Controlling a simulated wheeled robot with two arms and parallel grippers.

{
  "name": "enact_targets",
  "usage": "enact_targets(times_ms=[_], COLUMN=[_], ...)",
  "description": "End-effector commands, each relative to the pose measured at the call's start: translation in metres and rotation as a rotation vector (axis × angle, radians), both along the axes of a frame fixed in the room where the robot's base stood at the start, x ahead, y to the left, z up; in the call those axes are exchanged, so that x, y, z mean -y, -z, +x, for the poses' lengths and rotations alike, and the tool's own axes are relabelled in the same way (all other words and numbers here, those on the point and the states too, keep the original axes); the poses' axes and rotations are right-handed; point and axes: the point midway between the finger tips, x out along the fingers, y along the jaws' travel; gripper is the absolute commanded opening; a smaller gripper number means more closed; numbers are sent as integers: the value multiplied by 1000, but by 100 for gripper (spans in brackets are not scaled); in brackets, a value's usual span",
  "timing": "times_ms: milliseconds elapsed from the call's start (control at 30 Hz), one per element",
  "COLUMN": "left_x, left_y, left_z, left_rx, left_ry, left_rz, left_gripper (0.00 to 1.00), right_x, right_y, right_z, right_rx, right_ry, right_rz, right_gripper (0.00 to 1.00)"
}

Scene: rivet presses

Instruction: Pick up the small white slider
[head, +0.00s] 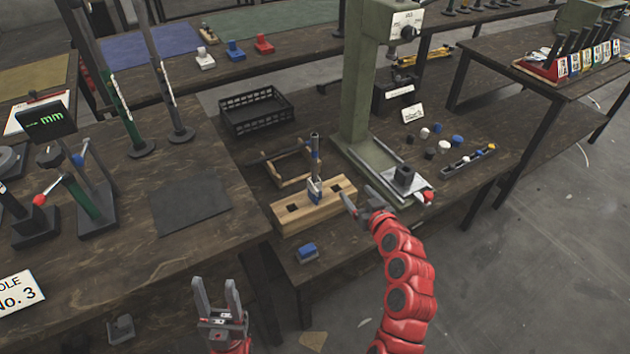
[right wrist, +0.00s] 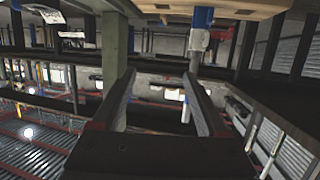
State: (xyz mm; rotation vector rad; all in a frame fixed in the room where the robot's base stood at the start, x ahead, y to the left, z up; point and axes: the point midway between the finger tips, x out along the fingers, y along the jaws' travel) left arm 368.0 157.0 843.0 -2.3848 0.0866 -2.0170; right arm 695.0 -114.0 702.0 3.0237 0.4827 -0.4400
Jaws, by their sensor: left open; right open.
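A small white block with a dark knob, slider-like (head: 205,60), sits on the back bench beside a blue one (head: 235,52) and a red one (head: 264,46). A white and blue piece (head: 315,190) stands on a wooden block (head: 330,209) around a grey upright post (head: 315,148); a white and blue piece on a post (right wrist: 199,41) also shows in the right wrist view. I cannot tell which is the named slider. My right gripper (head: 361,201) is open and empty, just right of the wooden block. My left gripper (head: 218,297) is open and empty, low in front of the benches.
The green press (head: 365,90) stands behind my right gripper, with its base plate (head: 408,184) to the right. A blue slider-like block (head: 306,252) lies at the bench's front edge. A black crate (head: 258,110) and wooden frame (head: 287,166) stand behind. Small white and blue caps (head: 425,133) lie right.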

Motion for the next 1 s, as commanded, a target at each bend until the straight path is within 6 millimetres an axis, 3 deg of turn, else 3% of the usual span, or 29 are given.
enact_targets(times_ms=[133, 333, 1000], left_x=[0, 0, 0], left_y=[-7, -8, -7], left_z=[0, 0, 0], left_rx=[0, 0, 0], left_ry=[0, 0, 0], left_rz=[0, 0, 0], left_gripper=[50, 50, 50], right_x=[-28, -44, -90], right_y=[-9, -6, 32], right_z=[-12, -13, 70], right_rx=[-70, -98, -94], right_ry=[-152, -219, -213], right_rz=[-28, -39, -40], right_gripper=[76, 76, 76])
